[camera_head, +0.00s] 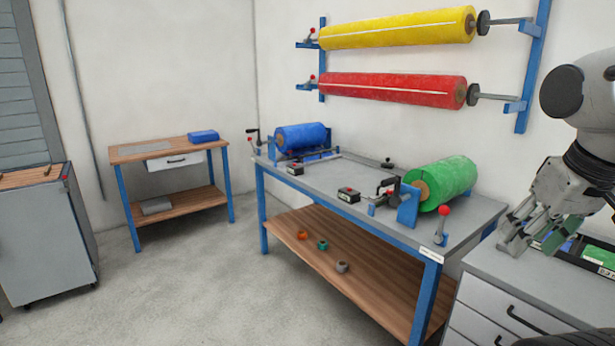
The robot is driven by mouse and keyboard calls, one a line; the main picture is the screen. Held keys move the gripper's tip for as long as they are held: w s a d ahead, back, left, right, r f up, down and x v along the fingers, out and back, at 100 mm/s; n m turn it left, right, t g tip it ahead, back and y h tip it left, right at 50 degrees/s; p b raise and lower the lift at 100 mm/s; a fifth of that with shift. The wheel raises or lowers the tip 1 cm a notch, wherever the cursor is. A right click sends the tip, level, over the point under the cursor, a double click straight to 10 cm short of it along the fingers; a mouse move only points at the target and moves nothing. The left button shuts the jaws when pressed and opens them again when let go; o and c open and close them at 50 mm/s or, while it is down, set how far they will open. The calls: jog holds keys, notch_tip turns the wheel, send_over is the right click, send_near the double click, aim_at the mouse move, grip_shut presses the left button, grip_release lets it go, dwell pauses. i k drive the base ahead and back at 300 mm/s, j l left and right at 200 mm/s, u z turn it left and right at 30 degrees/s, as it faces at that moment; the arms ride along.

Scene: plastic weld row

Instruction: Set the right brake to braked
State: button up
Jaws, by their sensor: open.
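A brake lever with a red ball knob (444,211) stands on the grey weld bench at its right end, beside the green roll (445,182). The lever looks close to upright; I cannot tell its brake setting from here. My gripper (528,244) is at the right of the view, pointing down above the grey drawer cabinet. It is open, appears empty, and is to the right of the right lever, apart from it.
The weld bench (345,210) has clamps and black blocks on top and tape rolls on its lower shelf. The drawer cabinet (515,290) carries a dark tray (585,258) under my arm. Yellow (400,27) and red (390,88) rolls hang on the wall.

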aim_at(444, 210)
jog(key=i, duration=1)
jog(key=z, duration=0.05)
